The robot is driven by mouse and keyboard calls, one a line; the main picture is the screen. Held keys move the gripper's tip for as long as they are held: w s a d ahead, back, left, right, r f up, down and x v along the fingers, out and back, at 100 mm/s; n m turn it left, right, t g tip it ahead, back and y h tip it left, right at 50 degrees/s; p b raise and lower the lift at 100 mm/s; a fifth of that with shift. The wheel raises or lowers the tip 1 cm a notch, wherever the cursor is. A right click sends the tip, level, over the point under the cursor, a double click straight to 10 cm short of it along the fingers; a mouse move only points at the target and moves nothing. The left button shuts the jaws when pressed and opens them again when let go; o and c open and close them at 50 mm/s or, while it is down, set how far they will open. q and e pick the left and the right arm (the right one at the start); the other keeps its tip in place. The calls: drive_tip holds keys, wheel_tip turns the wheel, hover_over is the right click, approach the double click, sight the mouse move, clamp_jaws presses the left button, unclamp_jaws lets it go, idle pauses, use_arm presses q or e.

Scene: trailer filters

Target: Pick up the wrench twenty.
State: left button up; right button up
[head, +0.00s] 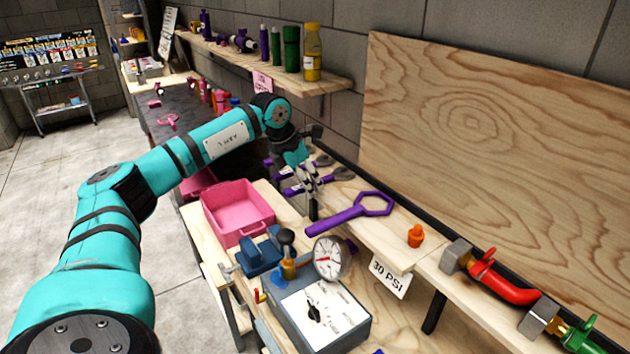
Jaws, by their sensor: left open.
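Several purple-handled wrenches lie on the raised wooden shelf at the wall. A large purple wrench with an open hexagonal head (350,213) lies nearest to me. Smaller wrenches with dark heads (342,173) lie just behind my left gripper, which partly hides them. No number is readable, so I cannot tell which one is wrench twenty. My left gripper (312,197) points down over the shelf, between the large wrench and the smaller ones. It is open, and nothing shows held in it. I cannot tell whether its fingers touch anything. My right gripper is out of view.
A pink bin (238,213) stands left of the gripper. A pressure gauge device (325,315) stands in front, beside a "30 PSI" sign (389,277). An upper shelf (330,82) with bottles is behind.

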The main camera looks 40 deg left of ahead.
use_arm(q)
drive_tip(key=shift+f, duration=0.25)
idle(0.5)
clamp_jaws()
idle(0.4)
